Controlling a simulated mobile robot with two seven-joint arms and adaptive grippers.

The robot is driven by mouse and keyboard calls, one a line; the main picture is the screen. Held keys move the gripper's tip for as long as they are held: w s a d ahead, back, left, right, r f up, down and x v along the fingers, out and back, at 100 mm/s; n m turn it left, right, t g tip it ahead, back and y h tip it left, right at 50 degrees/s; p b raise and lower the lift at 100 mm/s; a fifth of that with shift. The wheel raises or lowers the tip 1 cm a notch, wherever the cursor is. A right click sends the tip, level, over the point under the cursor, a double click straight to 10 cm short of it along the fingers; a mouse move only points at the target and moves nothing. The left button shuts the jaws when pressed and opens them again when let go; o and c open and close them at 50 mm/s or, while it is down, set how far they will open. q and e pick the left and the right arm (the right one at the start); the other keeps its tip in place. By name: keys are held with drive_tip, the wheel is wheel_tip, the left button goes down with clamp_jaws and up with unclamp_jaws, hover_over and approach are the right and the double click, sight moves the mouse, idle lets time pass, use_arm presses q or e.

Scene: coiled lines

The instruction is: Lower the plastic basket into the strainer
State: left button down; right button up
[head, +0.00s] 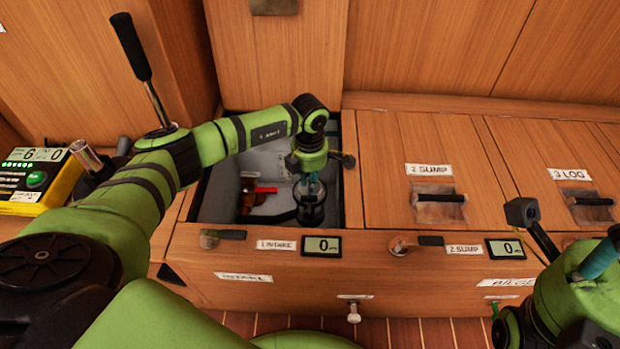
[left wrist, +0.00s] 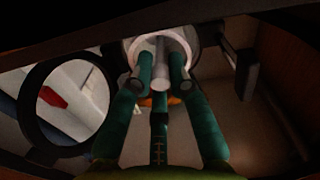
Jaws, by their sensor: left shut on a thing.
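My left gripper (head: 311,186) reaches down into the open compartment under the left hatch opening. In the left wrist view its teal fingers (left wrist: 160,84) are shut on a grey upright stem (left wrist: 161,52), which I take for the handle of the plastic basket. A pale round rim shows around the stem and fingertips; I cannot tell if it belongs to basket or strainer. In the head view a dark round body (head: 311,210), apparently the strainer, is directly below the gripper. How deep the basket sits is hidden. My right gripper (head: 595,262) is at the lower right, partly cut off.
The compartment's walls and wooden edges (head: 352,175) are close around the left gripper. A red-handled part (head: 264,190) lies left of the strainer. In the left wrist view a black ring (left wrist: 36,112) stands close on the left. The 2 SUMP hatch (head: 425,150) is closed.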

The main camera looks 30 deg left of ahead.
use_arm(q)
drive_tip(key=shift+f, duration=0.15)
drive_tip(key=shift+r+p, duration=0.45)
drive_tip(key=shift+p, duration=0.1)
idle(1.0)
idle(0.3)
drive_tip(key=c, duration=1.1)
unclamp_jaws()
drive_tip(key=o, duration=0.4)
